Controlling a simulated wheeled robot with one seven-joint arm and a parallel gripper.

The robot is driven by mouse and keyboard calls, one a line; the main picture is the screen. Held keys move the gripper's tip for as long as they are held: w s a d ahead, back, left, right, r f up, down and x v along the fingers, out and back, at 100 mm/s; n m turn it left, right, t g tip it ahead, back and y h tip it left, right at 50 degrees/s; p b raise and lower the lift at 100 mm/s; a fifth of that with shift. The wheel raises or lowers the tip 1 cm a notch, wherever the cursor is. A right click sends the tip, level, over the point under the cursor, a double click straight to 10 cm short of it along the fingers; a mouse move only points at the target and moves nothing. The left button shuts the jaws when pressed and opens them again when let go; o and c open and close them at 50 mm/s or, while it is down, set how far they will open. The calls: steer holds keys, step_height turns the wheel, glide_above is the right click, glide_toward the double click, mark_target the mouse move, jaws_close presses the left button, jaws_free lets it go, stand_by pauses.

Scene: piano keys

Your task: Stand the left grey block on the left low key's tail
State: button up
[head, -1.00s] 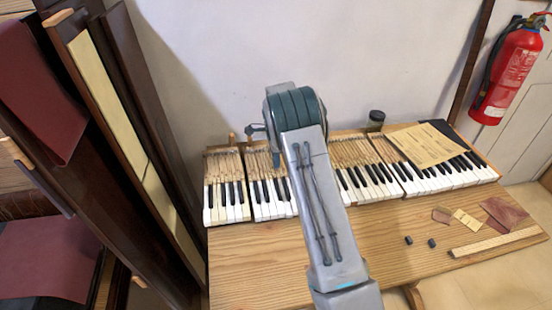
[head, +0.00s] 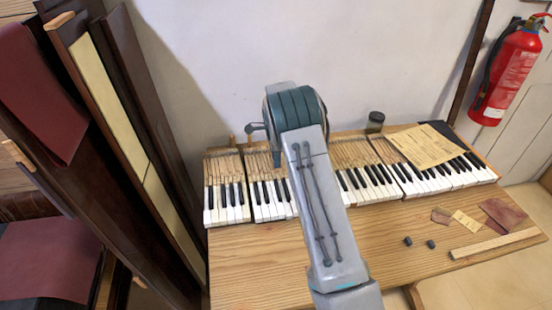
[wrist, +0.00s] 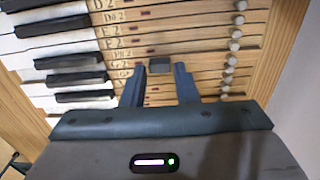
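A small dark grey block (wrist: 159,65) shows in the wrist view between my fingertips, over the wooden key tails. My gripper (wrist: 160,72) is open around it, with a narrow gap at each side. The block appears to rest on a tail near the stamped note names; its exact contact is hard to see. The low keys' tails (wrist: 200,46) run across the wrist view, and the left key section (head: 225,168) shows in the head view. My arm hides the gripper in the head view. Two other dark grey blocks (head: 408,241) (head: 432,244) lie on the table.
The wooden table (head: 255,265) has free room in front of the keys. Felt scraps (head: 503,214) and a wooden strip (head: 495,244) lie at right. A jar (head: 375,122) and a paper sheet (head: 428,145) are behind. Tall dark panels (head: 150,130) stand close at left.

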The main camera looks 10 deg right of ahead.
steer(key=shift+r, duration=0.6)
steer(key=o, duration=0.6)
steer(key=shift+c, duration=0.2)
steer(key=shift+r+p, duration=1.55)
steer(key=shift+r, duration=0.95)
